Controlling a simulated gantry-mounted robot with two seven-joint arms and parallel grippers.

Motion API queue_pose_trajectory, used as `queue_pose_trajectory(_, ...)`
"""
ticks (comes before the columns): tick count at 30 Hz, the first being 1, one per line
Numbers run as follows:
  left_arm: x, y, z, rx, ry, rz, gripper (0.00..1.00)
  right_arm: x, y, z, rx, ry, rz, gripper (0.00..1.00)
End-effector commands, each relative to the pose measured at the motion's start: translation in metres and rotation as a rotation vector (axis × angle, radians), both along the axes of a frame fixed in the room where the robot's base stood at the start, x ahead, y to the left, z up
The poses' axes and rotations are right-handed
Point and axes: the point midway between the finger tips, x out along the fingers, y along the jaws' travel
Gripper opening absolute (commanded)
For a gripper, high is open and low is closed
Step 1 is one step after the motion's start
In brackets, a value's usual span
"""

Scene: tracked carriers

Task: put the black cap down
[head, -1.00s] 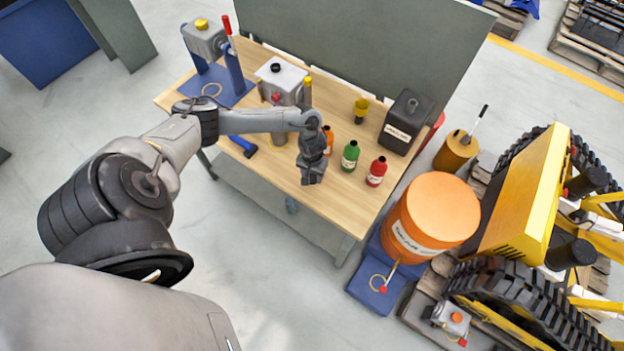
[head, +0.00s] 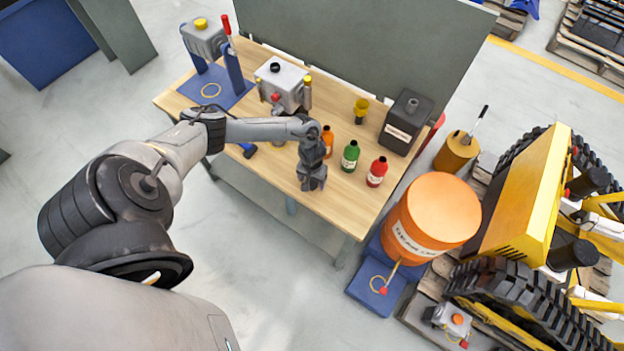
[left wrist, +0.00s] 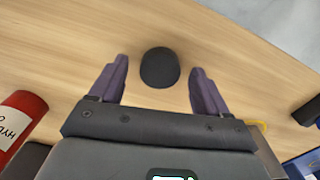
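The black cap (left wrist: 160,68) lies on the wooden tabletop in the left wrist view, between and slightly beyond my left fingertips. Bare gaps show on both sides of it, so neither finger touches it. My left gripper (left wrist: 157,72) is open. In the head view my left gripper (head: 312,184) points down over the front part of the workbench (head: 265,185); the cap is not visible there, likely hidden by the gripper. My right gripper is not in view.
Orange (head: 327,143), green (head: 350,156) and red (head: 377,172) bottles stand close behind and right of the gripper. A black canister (head: 405,123) and yellow cup (head: 361,110) stand farther back. A grey box (head: 283,85) is at the back left. The bench's front edge is near.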

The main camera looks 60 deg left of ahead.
Motion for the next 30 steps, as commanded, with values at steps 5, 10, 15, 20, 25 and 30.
queue_pose_trajectory(5,0.000,0.000,0.000,0.000,0.000,0.000,0.79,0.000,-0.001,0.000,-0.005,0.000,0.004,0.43)
queue_pose_trajectory(10,0.000,0.000,0.002,0.001,-0.001,0.000,0.79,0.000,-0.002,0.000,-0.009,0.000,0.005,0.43)
queue_pose_trajectory(15,0.000,0.000,0.017,0.000,0.000,-0.001,0.79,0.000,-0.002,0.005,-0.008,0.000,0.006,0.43)
queue_pose_trajectory(20,0.000,0.001,0.043,0.000,-0.001,-0.002,0.79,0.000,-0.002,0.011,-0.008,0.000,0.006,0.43)
queue_pose_trajectory(25,0.000,0.000,0.075,0.000,-0.002,-0.003,0.79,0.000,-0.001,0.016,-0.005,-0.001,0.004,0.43)
queue_pose_trajectory(30,0.000,0.000,0.101,0.001,-0.002,-0.002,0.79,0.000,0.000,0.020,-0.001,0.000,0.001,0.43)
